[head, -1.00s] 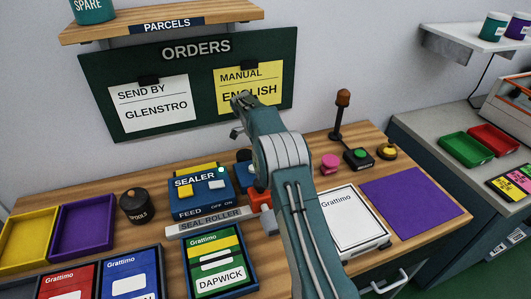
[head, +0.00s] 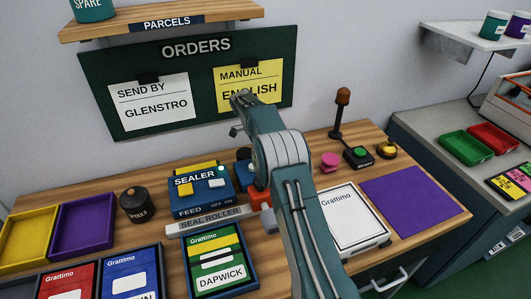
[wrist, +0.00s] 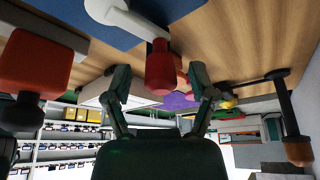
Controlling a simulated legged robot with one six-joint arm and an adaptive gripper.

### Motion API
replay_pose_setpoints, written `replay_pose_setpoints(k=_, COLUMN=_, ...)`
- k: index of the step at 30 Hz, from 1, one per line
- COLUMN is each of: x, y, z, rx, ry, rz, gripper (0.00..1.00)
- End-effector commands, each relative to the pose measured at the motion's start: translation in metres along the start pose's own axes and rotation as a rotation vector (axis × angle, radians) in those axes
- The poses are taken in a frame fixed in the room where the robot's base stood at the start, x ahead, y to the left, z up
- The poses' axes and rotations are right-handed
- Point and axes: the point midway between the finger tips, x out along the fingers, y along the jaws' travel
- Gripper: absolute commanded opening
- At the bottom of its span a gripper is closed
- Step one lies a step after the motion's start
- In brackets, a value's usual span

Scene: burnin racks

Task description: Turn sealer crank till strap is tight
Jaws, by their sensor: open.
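The blue sealer (head: 203,205) stands on the wooden bench in the head view, with the grey seal roller bar (head: 212,221) in front. A parcel labelled DAPWICK (head: 216,262) lies in front of the bar. In the wrist view, a white crank arm (wrist: 125,17) ends in a red handle (wrist: 160,70). My gripper (wrist: 159,78) is open, one finger on each side of the handle; whether they touch it I cannot tell. In the head view my arm hides the gripper and most of the crank.
A round black tin (head: 138,204) and a purple tray (head: 82,227) are left of the sealer. A lamp post (head: 338,115) rises behind. A red block (wrist: 35,62) is at left in the wrist view.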

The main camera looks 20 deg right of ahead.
Motion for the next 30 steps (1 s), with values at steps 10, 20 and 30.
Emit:
replay_pose_setpoints(k=10, x=-0.052, y=0.000, z=0.003, rx=0.000, ry=-0.001, rz=-0.002, gripper=0.73)
replay_pose_setpoints(k=20, x=-0.072, y=0.000, z=0.003, rx=-0.001, ry=0.001, rz=0.001, gripper=0.73)
replay_pose_setpoints(k=30, x=-0.072, y=0.000, z=0.003, rx=-0.001, ry=0.001, rz=0.001, gripper=0.73)
